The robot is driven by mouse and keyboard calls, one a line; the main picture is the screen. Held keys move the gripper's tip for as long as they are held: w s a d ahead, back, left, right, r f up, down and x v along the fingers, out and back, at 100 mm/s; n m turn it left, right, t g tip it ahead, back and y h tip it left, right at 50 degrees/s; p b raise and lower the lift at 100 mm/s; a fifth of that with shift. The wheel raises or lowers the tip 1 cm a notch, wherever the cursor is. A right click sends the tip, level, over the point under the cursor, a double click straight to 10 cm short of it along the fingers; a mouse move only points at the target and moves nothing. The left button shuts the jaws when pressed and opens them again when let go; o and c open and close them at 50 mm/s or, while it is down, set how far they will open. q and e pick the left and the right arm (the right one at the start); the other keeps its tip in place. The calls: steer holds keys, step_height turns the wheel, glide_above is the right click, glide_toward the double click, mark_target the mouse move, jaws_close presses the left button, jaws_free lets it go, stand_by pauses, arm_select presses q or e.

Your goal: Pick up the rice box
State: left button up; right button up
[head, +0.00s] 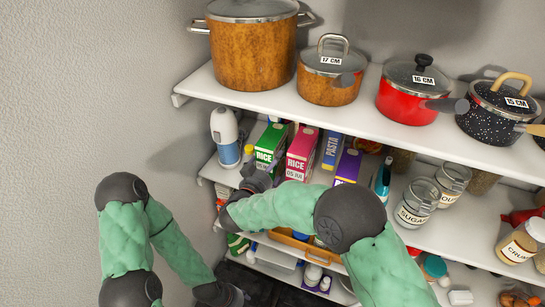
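Two rice boxes stand upright on the middle shelf. One is a green rice box (269,146) and the other a pink rice box (301,154) to its right. My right gripper (257,176) is at the shelf's front edge, just in front of and below the green box. Its dark fingers are small and overlap the view of the shelf, so I cannot tell whether they are open or touch the box. The lower parts of both boxes are partly hidden by my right gripper and forearm. My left gripper (232,296) hangs low near the bottom edge, away from the boxes, its fingers unclear.
A pasta box (332,150) and a purple box (348,167) stand right of the rice boxes. A white-and-blue bottle (226,137) stands left. The upper shelf (347,118), holding several pots, overhangs the boxes. Jars (417,203) stand right; a wall (60,150) is left.

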steer(key=shift+p+x, duration=0.45)
steer(key=shift+x, duration=1.45)
steer(key=shift+s+a, duration=0.1)
steer(key=shift+a, duration=0.05)
steer(key=shift+c, duration=1.1)
steer(key=c, duration=0.9)
steer(key=shift+r, duration=0.1)
